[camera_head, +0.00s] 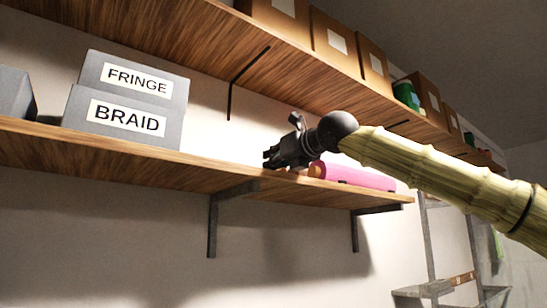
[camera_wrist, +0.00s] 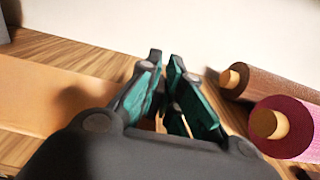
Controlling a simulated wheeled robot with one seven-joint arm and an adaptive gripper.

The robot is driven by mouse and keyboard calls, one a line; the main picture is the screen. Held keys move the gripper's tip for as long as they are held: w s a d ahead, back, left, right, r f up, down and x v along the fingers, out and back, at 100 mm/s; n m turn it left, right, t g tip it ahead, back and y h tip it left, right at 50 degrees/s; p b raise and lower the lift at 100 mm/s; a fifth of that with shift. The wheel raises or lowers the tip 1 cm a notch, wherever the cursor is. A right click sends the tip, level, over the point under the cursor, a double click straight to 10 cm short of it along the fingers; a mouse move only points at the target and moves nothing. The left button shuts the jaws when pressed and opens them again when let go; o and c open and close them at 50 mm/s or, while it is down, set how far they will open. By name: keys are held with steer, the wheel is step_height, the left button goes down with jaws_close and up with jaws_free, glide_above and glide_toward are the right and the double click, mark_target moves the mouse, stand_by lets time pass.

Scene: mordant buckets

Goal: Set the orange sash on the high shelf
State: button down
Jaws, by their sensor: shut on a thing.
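In the wrist view a flat orange sash (camera_wrist: 55,98) lies across the wooden shelf, running from the left edge in under my gripper (camera_wrist: 165,60). The fingers, with teal pads, are close together over it and shut on it; the grip itself is mostly hidden. In the head view my gripper (camera_head: 270,158) is low over the lower shelf (camera_head: 225,177), between the grey boxes and a pink roll. The sash cannot be made out there. A higher wooden shelf (camera_head: 190,35) runs above.
Grey boxes labelled FRINGE (camera_head: 137,78) and BRAID (camera_head: 125,117) stand left on the lower shelf. The pink roll (camera_head: 355,177) lies right of my gripper; a brown roll (camera_wrist: 265,78) lies beside it. Brown boxes (camera_head: 335,42) and a green item (camera_head: 405,93) line the higher shelf.

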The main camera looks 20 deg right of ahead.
steer(key=shift+a, duration=0.2)
steer(key=shift+f, duration=0.1)
steer(key=c, duration=1.6)
jaws_free()
steer(key=shift+d, duration=0.2)
steer(key=shift+a, duration=0.1)
steer(key=shift+r, duration=0.2)
steer(key=b+v, duration=0.4)
steer(key=v, duration=0.8)
steer(key=shift+b, duration=0.4)
